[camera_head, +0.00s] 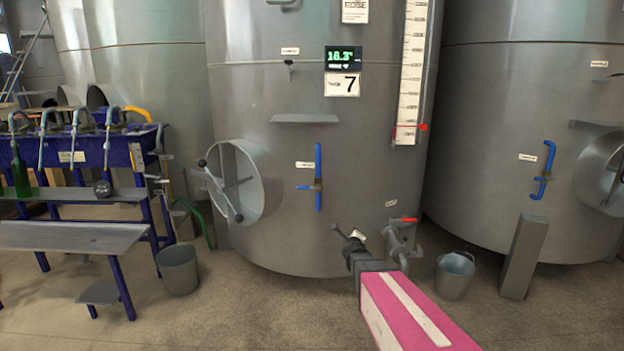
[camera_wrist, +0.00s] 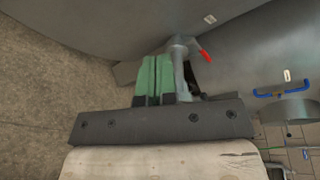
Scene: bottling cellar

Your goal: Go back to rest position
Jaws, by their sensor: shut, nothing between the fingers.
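My gripper (camera_wrist: 155,62) shows in the wrist view with its two green fingers side by side, closed and empty. In the head view my pink arm reaches in from the bottom right. Its dark end is low in front of the tank marked 7 (camera_head: 270,120), and the fingertips are hard to make out there. A grey outlet valve with a red handle (camera_head: 402,220) is just right of my gripper. It also shows in the wrist view (camera_wrist: 205,55), right beside the fingers. I cannot tell whether they touch.
A grey bucket (camera_head: 455,276) and a grey post (camera_head: 524,255) stand to the right. Another bucket (camera_head: 178,270) stands left, near a blue bottling bench (camera_head: 85,157) and a low grey shelf (camera_head: 70,237). A round hatch (camera_head: 240,180) projects from the tank. The floor at front centre-left is clear.

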